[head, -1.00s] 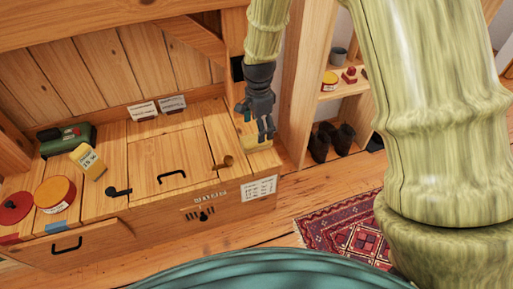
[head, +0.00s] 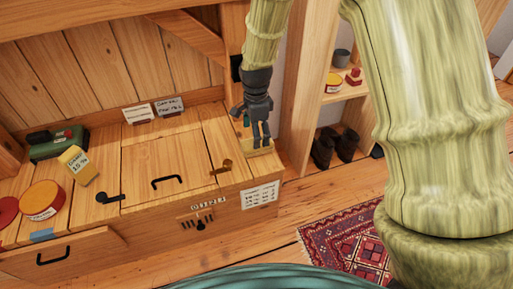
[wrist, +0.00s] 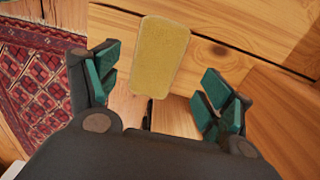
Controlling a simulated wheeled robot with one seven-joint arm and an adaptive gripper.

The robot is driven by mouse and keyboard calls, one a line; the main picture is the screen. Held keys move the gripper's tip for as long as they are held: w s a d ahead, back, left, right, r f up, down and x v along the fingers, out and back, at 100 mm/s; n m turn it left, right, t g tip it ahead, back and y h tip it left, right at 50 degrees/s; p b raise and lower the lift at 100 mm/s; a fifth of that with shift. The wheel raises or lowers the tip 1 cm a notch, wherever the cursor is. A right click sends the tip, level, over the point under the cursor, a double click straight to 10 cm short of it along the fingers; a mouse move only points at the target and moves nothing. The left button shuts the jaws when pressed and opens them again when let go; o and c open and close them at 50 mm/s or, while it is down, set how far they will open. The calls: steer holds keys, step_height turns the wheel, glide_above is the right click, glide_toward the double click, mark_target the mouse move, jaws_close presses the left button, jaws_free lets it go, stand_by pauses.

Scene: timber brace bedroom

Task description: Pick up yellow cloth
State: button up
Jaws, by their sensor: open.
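The yellow cloth (wrist: 159,55) is a flat rounded rectangle lying on the wooden bench top at its right end. In the head view the cloth (head: 260,147) is partly hidden behind my gripper (head: 259,142). In the wrist view my gripper (wrist: 155,100) is open, with its green-padded fingers wide apart and nothing between them. The cloth shows ahead of the gap between the fingers, near the top middle of the picture. I cannot tell whether the fingertips touch the bench.
A wooden bench (head: 139,166) has a black handle, latches and cards on it. A green case (head: 57,143), a yellow box (head: 73,160) and a round orange tin (head: 42,198) stand at left. A shelf (head: 345,93) is behind right. A red rug (head: 340,235) lies on the floor.

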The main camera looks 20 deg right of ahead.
steer(key=f+b, duration=0.1)
steer(key=f, duration=0.1)
steer(key=f+b, duration=0.1)
steer(key=shift+s+d+f+b, duration=0.15)
steer(key=shift+s+f+b, duration=0.15)
steer(key=shift+f+b, duration=0.1)
steer(key=shift+f, duration=0.6)
steer(key=shift+c, duration=0.2)
steer(key=c, duration=1.2)
steer(key=shift+r, duration=0.1)
steer(key=shift+r, duration=0.5)
step_height(320, 180, up, 3)
steer(key=shift+f+p, duration=0.15)
steer(key=shift+p, duration=1.1)
steer(key=s+a+p, duration=0.1)
steer(key=s+p, duration=0.1)
steer(key=s, duration=0.3)
steer(key=s+a+p, duration=0.1)
steer(key=s, duration=0.4)
steer(key=s+a+r+p, duration=0.1)
steer(key=s+p, duration=0.1)
steer(key=s, duration=0.3)
steer(key=shift+s+a+r+p, duration=0.1)
steer(key=shift+s+a+p, duration=0.15)
steer(key=shift+a+p, duration=0.1)
